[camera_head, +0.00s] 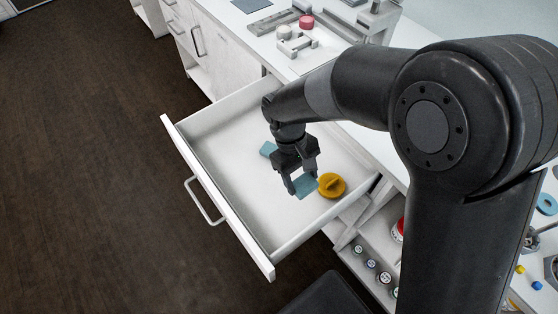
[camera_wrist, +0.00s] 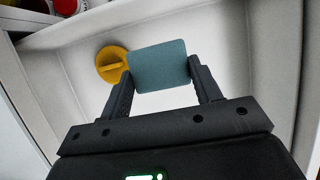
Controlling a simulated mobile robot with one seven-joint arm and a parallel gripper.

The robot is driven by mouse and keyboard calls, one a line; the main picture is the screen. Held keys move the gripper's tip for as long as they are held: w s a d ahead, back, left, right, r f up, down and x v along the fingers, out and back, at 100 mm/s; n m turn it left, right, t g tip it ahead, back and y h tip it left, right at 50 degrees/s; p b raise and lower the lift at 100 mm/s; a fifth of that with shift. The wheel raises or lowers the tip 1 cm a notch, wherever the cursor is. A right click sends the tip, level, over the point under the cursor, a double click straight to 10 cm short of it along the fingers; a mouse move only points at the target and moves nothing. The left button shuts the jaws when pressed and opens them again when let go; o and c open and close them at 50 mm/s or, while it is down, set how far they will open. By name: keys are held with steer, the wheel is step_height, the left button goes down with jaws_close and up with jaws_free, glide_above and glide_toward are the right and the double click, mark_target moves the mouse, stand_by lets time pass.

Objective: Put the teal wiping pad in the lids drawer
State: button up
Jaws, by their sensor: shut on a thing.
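My gripper (camera_head: 301,188) is shut on a teal wiping pad (camera_head: 305,184) inside the outline of an open white drawer (camera_head: 232,190). In the wrist view the teal pad (camera_wrist: 158,66) sits between the two fingertips (camera_wrist: 160,82). A yellow round lid (camera_head: 331,185) with a raised grip lies in the drawer just right of the pad; it also shows in the wrist view (camera_wrist: 112,64), partly behind the pad. A second teal-blue piece (camera_head: 268,149) lies farther back in the drawer, partly hidden by my gripper. I cannot tell whether the held pad touches the drawer floor.
The drawer's front with its handle (camera_head: 204,203) sticks out over the dark floor. The white counter (camera_head: 262,47) behind holds a red round item (camera_head: 306,22) and a device. Open shelves with several small jars (camera_head: 371,264) stand right of the drawer. The drawer's left and front floor is bare.

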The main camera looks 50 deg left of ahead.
mark_target(301, 206)
step_height(301, 206, down, 12)
steer(key=shift+r, duration=0.1)
stand_by(0.5)
steer(key=shift+f, duration=0.25)
steer(key=o, duration=0.9)
steer(key=shift+o, duration=0.2)
steer(key=shift+r, duration=0.1)
steer(key=v, duration=1.2)
steer(key=shift+r, duration=0.15)
